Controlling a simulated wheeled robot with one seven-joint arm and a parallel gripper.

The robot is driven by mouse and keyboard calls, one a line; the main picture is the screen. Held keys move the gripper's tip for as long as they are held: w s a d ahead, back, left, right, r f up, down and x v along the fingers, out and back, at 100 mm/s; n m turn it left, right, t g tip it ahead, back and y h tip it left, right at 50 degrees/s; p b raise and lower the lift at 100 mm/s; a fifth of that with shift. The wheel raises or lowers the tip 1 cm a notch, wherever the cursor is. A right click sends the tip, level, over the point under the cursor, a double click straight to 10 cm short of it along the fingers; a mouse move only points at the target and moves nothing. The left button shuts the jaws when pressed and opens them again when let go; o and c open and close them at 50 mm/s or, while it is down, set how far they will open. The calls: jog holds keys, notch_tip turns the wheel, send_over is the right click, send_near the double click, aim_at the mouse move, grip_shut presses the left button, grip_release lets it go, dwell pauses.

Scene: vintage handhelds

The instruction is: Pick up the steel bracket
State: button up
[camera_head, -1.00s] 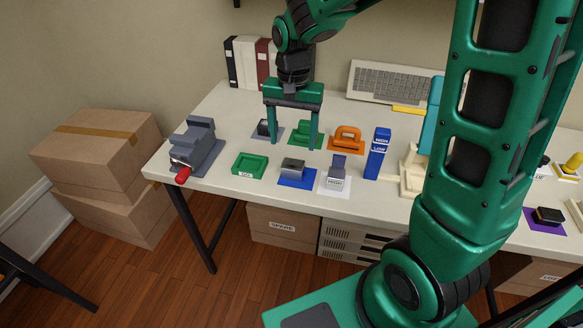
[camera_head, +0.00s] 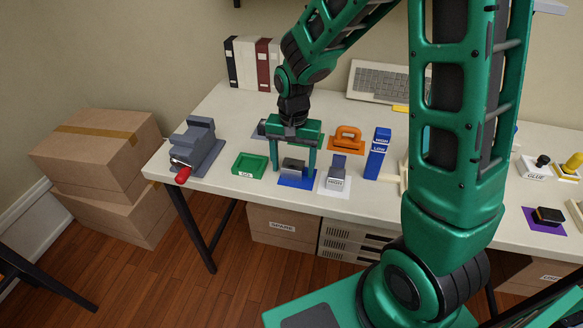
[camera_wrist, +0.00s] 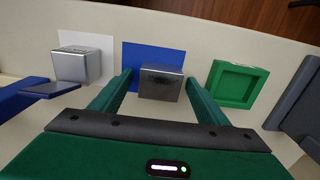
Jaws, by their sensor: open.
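A shiny steel bracket (camera_head: 292,165) sits on a blue mat (camera_head: 296,184) near the desk's front edge. In the wrist view the steel bracket (camera_wrist: 160,84) looks like a short metal block, on the blue mat (camera_wrist: 138,56). My gripper (camera_head: 292,173) is low over this mat, with one finger on each side of the bracket. In the wrist view my gripper (camera_wrist: 158,78) is open, and gaps show between the fingers and the metal. I cannot tell how far the fingertips are above the desk.
A grey metal piece (camera_head: 337,173) on a white card stands close on the right. A green tray (camera_head: 250,165) is close on the left, with a grey vise (camera_head: 193,146) beyond it. A blue box (camera_head: 378,153) and an orange part (camera_head: 348,138) stand to the right and behind.

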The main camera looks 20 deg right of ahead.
aim_at(290, 166)
jog(key=c, duration=1.3)
jog(key=shift+r, duration=0.15)
jog(key=shift+r, duration=0.3)
jog(key=r, duration=0.2)
jog(key=a+r, duration=0.1)
jog(key=shift+s+r, duration=0.2)
jog(key=shift+r, duration=0.2)
jog(key=s+a+r, duration=0.2)
jog(key=a, duration=0.1)
jog(key=s+a+r, duration=0.1)
jog(key=a+r, duration=0.1)
jog(key=a, duration=0.1)
jog(key=s+a+r, duration=0.2)
jog(key=a, duration=0.1)
jog(key=shift+s+r, duration=0.15)
jog(key=shift+s, duration=0.2)
